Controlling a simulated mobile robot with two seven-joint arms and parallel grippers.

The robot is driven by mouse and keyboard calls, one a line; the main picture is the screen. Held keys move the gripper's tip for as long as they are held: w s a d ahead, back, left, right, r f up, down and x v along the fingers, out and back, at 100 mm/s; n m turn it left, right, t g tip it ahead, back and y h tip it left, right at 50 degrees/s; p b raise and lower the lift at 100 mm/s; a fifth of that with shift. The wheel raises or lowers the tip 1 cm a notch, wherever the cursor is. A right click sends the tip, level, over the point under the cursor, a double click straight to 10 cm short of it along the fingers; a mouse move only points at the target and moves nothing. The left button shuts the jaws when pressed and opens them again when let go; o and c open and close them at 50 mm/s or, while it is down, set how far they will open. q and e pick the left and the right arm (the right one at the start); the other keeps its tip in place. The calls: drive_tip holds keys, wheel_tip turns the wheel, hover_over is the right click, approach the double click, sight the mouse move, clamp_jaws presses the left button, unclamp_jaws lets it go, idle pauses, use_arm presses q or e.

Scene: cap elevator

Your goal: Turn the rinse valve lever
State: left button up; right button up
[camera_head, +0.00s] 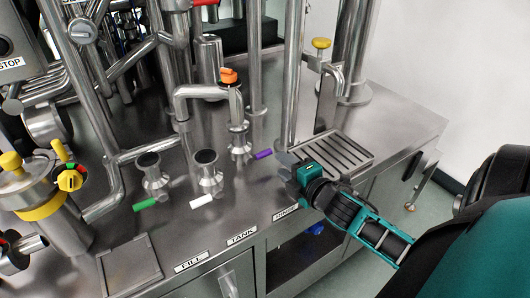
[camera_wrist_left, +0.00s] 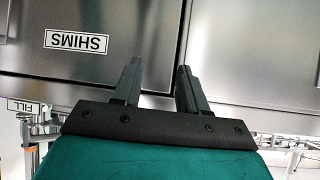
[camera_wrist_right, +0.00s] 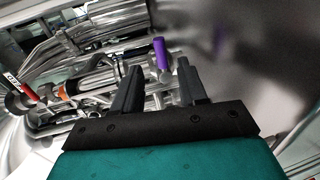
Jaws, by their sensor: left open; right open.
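The rinse valve lever is a short purple handle (camera_head: 262,154) beside a steel pipe fitting, behind the RINSE label (camera_head: 285,213) on the steel worktop. My right gripper (camera_head: 284,164) is open just to the right of it, low over the worktop. In the right wrist view the purple lever (camera_wrist_right: 160,53) stands between the two open fingertips (camera_wrist_right: 160,68), nearer the right finger. I cannot tell whether it touches either finger. My left gripper (camera_wrist_left: 158,68) is open and empty in front of a cabinet front with a SHIMS label (camera_wrist_left: 78,41); the head view does not show it.
A green lever (camera_head: 145,203) and a white lever (camera_head: 202,201) lie to the left. A vertical steel post (camera_head: 291,80) rises close behind my right gripper. A slotted drain grate (camera_head: 338,155) lies right of it. A yellow-capped canister (camera_head: 40,205) stands at far left.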

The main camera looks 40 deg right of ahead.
sight(268, 154)
drive_tip(key=b+x, duration=0.1)
drive_tip(key=x, duration=0.8)
drive_tip(key=shift+c, duration=0.2)
clamp_jaws()
drive_tip(key=shift+f, duration=0.1)
